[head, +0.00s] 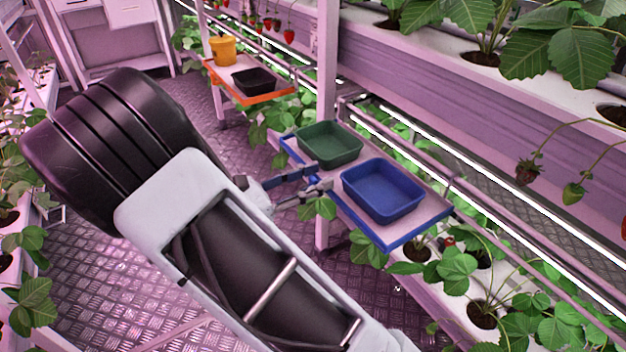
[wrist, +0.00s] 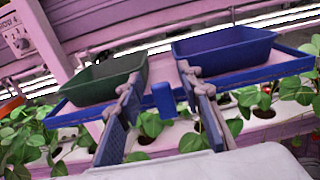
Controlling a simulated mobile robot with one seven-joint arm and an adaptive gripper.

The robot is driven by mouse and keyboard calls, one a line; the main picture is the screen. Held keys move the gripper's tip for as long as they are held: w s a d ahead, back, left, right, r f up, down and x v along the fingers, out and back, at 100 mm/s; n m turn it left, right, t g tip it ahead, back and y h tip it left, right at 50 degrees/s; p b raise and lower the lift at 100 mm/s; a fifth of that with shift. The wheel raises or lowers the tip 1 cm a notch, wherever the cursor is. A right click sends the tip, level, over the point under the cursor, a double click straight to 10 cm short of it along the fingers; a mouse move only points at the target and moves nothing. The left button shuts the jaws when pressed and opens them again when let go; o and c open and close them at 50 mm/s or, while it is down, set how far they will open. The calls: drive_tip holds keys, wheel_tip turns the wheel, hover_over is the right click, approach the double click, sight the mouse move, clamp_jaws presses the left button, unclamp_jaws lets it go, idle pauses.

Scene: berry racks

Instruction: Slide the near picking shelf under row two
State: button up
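The near picking shelf (head: 355,222) is a pale board with a blue rim, jutting from the rack beside the aisle. It carries a green tray (head: 330,143) and a blue tray (head: 383,190). My gripper (head: 320,177) is at the shelf's aisle-side edge. In the wrist view my gripper (wrist: 159,80) is open, with its fingers apart on either side of a small blue tab (wrist: 163,99) at the shelf edge (wrist: 225,80). I see no clear contact with the tab. The fingertips reach up close to the trays.
An orange-rimmed shelf (head: 262,97) farther along holds a yellow bucket (head: 223,50) and a black tray (head: 255,82). A white post (head: 326,80) stands behind the green tray. Strawberry plants (head: 485,310) crowd below the near shelf. The metal floor (head: 110,270) of the aisle is free.

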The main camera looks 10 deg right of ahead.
clamp_jaws()
drive_tip(key=shift+s, duration=0.1)
idle(0.4)
